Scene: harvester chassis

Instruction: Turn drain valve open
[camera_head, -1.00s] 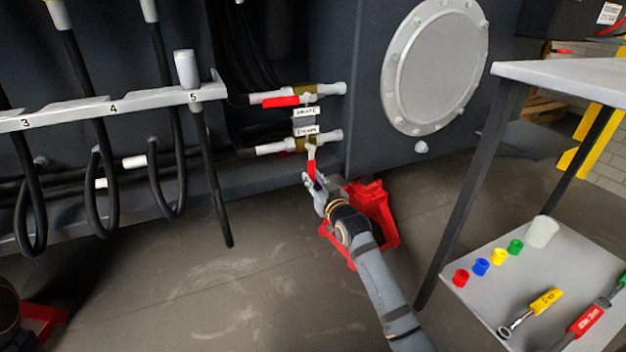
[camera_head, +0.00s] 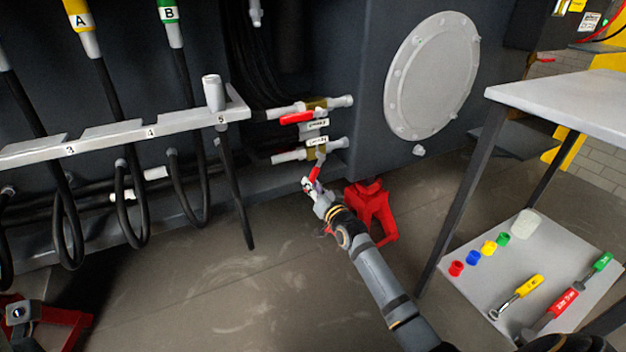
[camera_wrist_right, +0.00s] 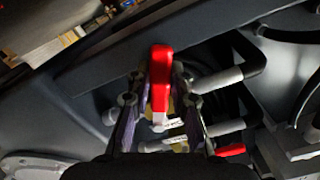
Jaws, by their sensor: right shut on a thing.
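Two valves sit one above the other on the dark chassis. The upper valve (camera_head: 316,104) has its red handle (camera_head: 297,118) lying along its pipe. The lower valve (camera_head: 316,150) has its red handle (camera_head: 312,184) hanging down and slightly left, across its pipe. My right gripper (camera_head: 310,186) is shut on the lower end of this handle. In the right wrist view the red handle (camera_wrist_right: 161,75) stands between the two fingers. The labels by the valves are too small to read surely. My left gripper is not in view.
A red stand (camera_head: 372,208) is on the floor just right of my right gripper. A grey table with a lower shelf (camera_head: 480,300) holding coloured caps and tools stands at right. A numbered rail (camera_head: 110,140) with hanging hoses is at left. The floor between is clear.

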